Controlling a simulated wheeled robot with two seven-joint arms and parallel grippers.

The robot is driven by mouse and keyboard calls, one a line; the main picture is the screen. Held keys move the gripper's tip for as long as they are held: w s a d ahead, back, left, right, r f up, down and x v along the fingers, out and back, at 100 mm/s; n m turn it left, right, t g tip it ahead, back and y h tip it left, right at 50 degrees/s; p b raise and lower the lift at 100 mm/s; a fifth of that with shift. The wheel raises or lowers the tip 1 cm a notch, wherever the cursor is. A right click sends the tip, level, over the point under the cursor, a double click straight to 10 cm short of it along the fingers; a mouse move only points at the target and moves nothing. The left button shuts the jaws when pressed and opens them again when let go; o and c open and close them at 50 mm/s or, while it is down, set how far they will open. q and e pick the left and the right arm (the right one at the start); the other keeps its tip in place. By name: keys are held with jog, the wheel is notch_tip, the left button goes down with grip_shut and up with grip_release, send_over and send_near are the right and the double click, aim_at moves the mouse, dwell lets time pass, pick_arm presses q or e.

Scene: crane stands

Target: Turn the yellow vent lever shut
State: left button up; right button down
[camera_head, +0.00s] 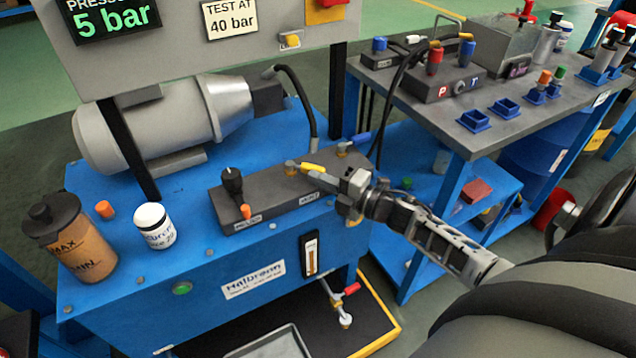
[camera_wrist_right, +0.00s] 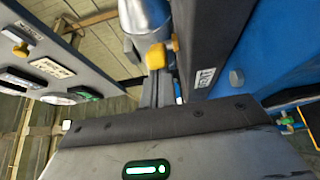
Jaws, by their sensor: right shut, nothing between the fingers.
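The yellow vent lever (camera_head: 312,169) sits on a brass fitting on top of the dark valve block (camera_head: 262,205), above a small label. Its handle points right, towards my right gripper. My right gripper (camera_head: 346,177) is shut and empty, with its tips just right of the handle's end. In the right wrist view the yellow lever (camera_wrist_right: 156,56) shows right at the tips of the shut fingers (camera_wrist_right: 160,84). I cannot tell whether they touch. My left gripper is not in view.
A black knob (camera_head: 232,181) and an orange one (camera_head: 246,212) stand on the block's left part. A black hose and a grey motor (camera_head: 150,125) lie behind. A panel reading 5 bar (camera_head: 117,24) hangs above. A grey bench (camera_head: 480,125) stands at the right.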

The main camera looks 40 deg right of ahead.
jog(key=shift+w+d+f+n+y+b, duration=0.1)
jog(key=shift+w+d+n+y+b, duration=0.05)
jog(key=shift+d+n+y+b, duration=0.35)
jog(key=shift+w+d+n+g+y+b, duration=0.2)
jog(key=shift+d+n+g+y+b, duration=0.15)
jog(key=shift+g+y+b, duration=0.3)
jog(key=shift+w+d+b, duration=0.2)
jog(key=shift+d+b, duration=0.15)
jog(key=shift+b, duration=0.15)
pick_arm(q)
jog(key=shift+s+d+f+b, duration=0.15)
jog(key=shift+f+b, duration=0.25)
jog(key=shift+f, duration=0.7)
pick_arm(e)
jog(key=shift+w+d, duration=0.35)
jog(key=shift+d, duration=0.2)
